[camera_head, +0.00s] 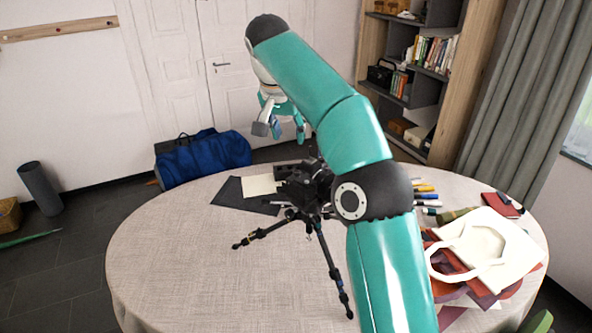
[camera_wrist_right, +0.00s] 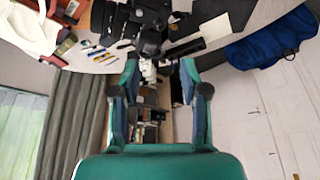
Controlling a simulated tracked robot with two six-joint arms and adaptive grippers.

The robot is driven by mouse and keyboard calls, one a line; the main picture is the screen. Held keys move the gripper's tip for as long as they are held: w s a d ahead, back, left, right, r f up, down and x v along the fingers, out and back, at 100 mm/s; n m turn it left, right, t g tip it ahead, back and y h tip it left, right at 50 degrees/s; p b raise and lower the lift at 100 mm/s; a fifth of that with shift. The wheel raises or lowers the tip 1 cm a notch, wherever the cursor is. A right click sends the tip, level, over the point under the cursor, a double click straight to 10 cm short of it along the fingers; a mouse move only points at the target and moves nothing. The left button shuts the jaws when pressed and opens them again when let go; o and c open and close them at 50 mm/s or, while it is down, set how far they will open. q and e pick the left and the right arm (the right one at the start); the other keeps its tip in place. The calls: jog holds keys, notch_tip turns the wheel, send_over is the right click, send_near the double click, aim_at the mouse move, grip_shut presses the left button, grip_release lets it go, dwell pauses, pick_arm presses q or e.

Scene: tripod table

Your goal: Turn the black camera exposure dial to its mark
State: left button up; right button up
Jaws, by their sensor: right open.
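The black camera (camera_head: 308,184) stands on a black tripod (camera_head: 326,250) on the round table, partly hidden behind my right arm. Its exposure dial is too small to tell apart from the body. My right gripper (camera_head: 279,128) is beyond the camera and higher in the picture, open and empty, with fingers pointing down. In the right wrist view the open fingers (camera_wrist_right: 159,70) show below the dark camera (camera_wrist_right: 150,18), apart from it. My left gripper is not in view.
The round table (camera_head: 180,260) is clear at the left and front. A dark sheet (camera_head: 228,195) and a pale card (camera_head: 260,184) lie by the tripod. Several pens (camera_head: 425,188), a white bag (camera_head: 490,238) and a red notebook (camera_head: 503,205) lie at right.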

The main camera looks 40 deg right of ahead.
aim_at(296, 172)
jog(key=b+x, duration=0.1)
jog(key=x, duration=1.3)
jog(key=shift+w+d+f, duration=0.1)
jog(key=shift+d+f, duration=0.05)
grip_shut()
